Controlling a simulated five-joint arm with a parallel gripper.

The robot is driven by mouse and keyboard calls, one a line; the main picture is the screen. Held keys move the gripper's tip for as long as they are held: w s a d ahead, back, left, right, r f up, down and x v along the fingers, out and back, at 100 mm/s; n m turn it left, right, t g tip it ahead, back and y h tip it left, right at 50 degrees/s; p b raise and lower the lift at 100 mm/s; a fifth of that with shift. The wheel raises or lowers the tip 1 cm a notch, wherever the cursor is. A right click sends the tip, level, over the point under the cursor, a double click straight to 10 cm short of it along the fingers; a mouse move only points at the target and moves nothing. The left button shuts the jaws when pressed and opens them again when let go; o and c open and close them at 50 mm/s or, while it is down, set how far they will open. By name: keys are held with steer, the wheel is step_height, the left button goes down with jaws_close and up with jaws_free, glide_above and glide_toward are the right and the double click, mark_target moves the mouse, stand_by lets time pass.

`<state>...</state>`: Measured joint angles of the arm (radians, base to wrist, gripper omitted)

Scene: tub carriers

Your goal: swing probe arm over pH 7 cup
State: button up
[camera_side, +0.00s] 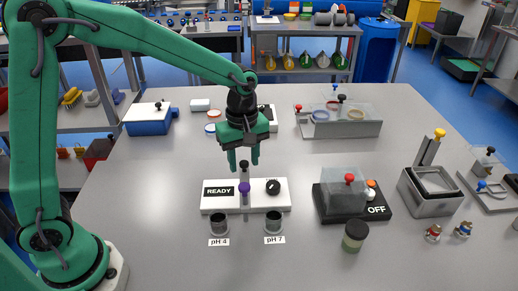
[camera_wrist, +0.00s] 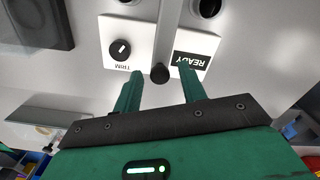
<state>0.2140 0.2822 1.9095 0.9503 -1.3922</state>
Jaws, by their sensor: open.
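The meter (camera_side: 211,208) is a white box with a READY display and a dark TRIM knob; in the wrist view it appears upside down (camera_wrist: 112,30). A thin grey probe arm (camera_wrist: 165,35) crosses its middle, with a dark knob (camera_wrist: 160,73) at one end. A purple knob (camera_side: 244,187) shows in the side view. The arm points between the two cups, over neither. The pH 7 cup (camera_side: 274,222) stands at front right of the meter, the pH 4 cup (camera_side: 219,225) at front left. My gripper (camera_side: 243,167) is open above the meter, fingers either side of the dark knob.
A clear-covered black unit marked OFF (camera_side: 376,213) and a dark-lidded jar (camera_side: 355,237) stand to the right of the meter. A clear bin with rings (camera_side: 350,130) is behind at right, a blue box (camera_side: 150,127) at back left. The table left of the meter is clear.

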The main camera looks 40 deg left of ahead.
jaws_close()
steer(key=shift+n, duration=0.4)
steer(key=n, duration=0.3)
steer(key=shift+n, duration=0.3)
steer(key=shift+r+n, duration=0.1)
steer(key=shift+n, duration=1.7)
jaws_free()
